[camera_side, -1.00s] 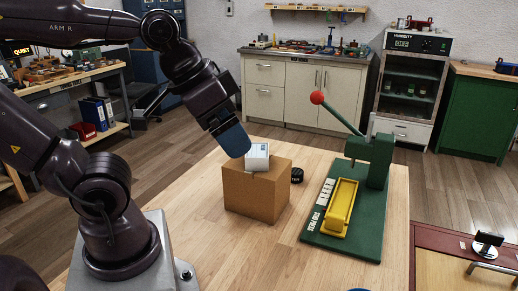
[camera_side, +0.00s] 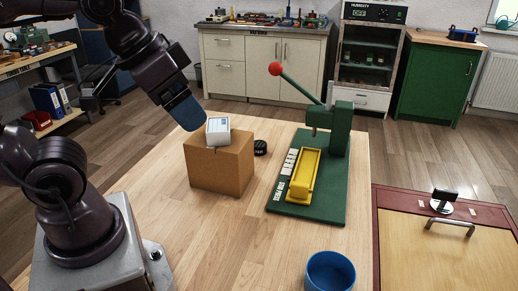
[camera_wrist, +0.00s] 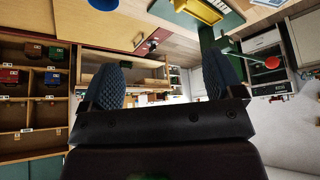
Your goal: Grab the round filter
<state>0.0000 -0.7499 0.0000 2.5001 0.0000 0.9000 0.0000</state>
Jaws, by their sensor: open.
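A small black round piece (camera_side: 260,148), which looks like the round filter, lies on the wooden table just right of a cardboard box. Its lettering is too small to read. My gripper (camera_side: 189,113) is above and left of the box in the side view, its blue finger close to a white carton (camera_side: 218,131) on the box; I cannot tell whether they touch. In the wrist view my gripper (camera_wrist: 162,80) has its two blue ribbed fingers wide apart with nothing between them. I cannot make out the round piece in the wrist view.
The cardboard box (camera_side: 220,170) stands between my gripper and the round piece. A green press (camera_side: 340,135) with a red-knobbed lever and a yellow tray (camera_side: 303,176) stands to the right. A blue cup (camera_side: 330,271) is at the front. The table's front middle is clear.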

